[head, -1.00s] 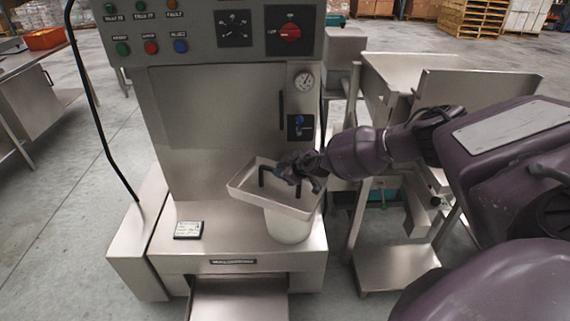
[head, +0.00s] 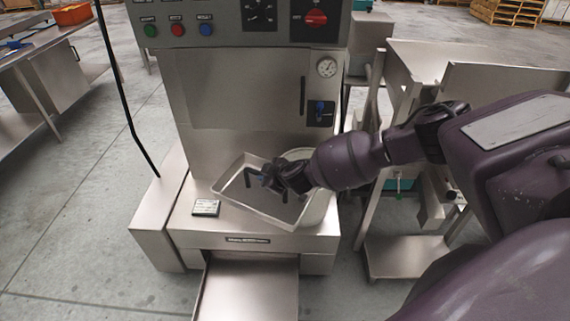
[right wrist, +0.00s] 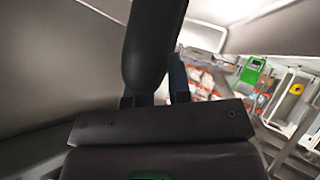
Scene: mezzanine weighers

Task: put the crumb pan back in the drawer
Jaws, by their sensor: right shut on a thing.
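The crumb pan (head: 250,209) is a shallow, square grey metal tray with a black handle. My right gripper (head: 268,179) is shut on this handle and holds the pan tilted above the front ledge of the machine. In the right wrist view the black handle (right wrist: 155,45) stands between the blue-tipped fingers (right wrist: 153,92). The drawer (head: 250,289) sticks out, open, below the ledge and nearer to me than the pan; its visible bottom is bare. My left gripper is not in view.
A pale round container (head: 322,207) stands on the ledge, partly hidden by the pan and my gripper. A small label card (head: 206,207) lies left of the pan. The control panel (head: 225,24) is above. A metal stand (head: 405,257) is at the right. Open floor lies left.

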